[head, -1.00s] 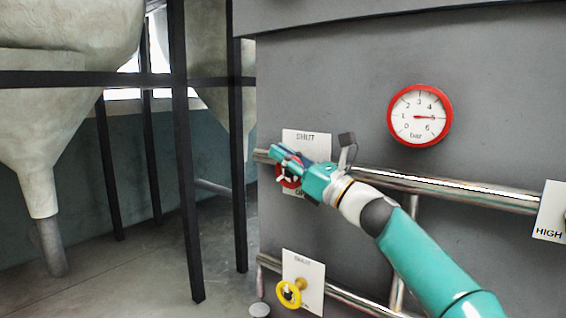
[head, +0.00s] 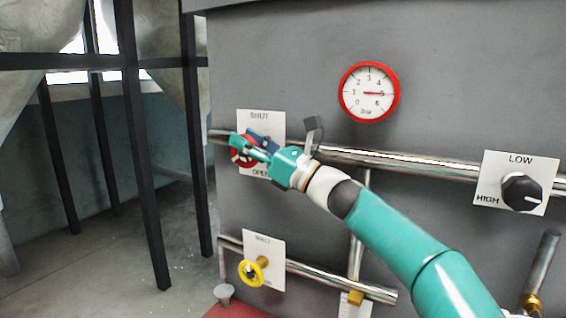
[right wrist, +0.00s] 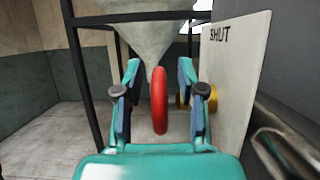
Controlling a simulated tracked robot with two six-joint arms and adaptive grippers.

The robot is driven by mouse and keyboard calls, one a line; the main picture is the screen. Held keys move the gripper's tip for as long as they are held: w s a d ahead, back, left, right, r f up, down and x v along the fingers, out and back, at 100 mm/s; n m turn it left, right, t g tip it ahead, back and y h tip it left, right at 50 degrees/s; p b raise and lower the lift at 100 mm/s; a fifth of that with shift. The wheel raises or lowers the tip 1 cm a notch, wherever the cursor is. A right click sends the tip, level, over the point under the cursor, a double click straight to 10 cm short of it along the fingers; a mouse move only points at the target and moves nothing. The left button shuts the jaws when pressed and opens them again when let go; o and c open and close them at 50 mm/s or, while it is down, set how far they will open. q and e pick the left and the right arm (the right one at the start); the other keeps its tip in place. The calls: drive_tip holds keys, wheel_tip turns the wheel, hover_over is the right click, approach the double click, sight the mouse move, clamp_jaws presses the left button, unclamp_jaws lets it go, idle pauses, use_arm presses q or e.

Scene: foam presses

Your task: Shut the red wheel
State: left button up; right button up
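The red wheel (head: 237,161) is mounted in front of a white plate (head: 277,122) marked SHUT at the top and OPEN at the bottom, in the head view. My right gripper (head: 246,142) is at it and hides part of it. In the right wrist view the red wheel (right wrist: 159,101) shows edge-on between the two spread fingers of my right gripper (right wrist: 159,85), with a visible gap on each side. A brass-coloured part (right wrist: 184,96) lies between wheel and plate, partly behind the right finger. My left gripper is not in view.
A yellow wheel (head: 251,272) with its own plate sits below. Pipes (head: 400,160) run along the grey wall. A black LOW/HIGH knob (head: 521,192) is at right. Dark posts (head: 143,170) stand left; floor between is clear.

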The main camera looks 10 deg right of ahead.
drive_tip(key=v, duration=0.9)
drive_tip(key=shift+f, duration=0.2)
drive_tip(key=shift+s+d, duration=0.15)
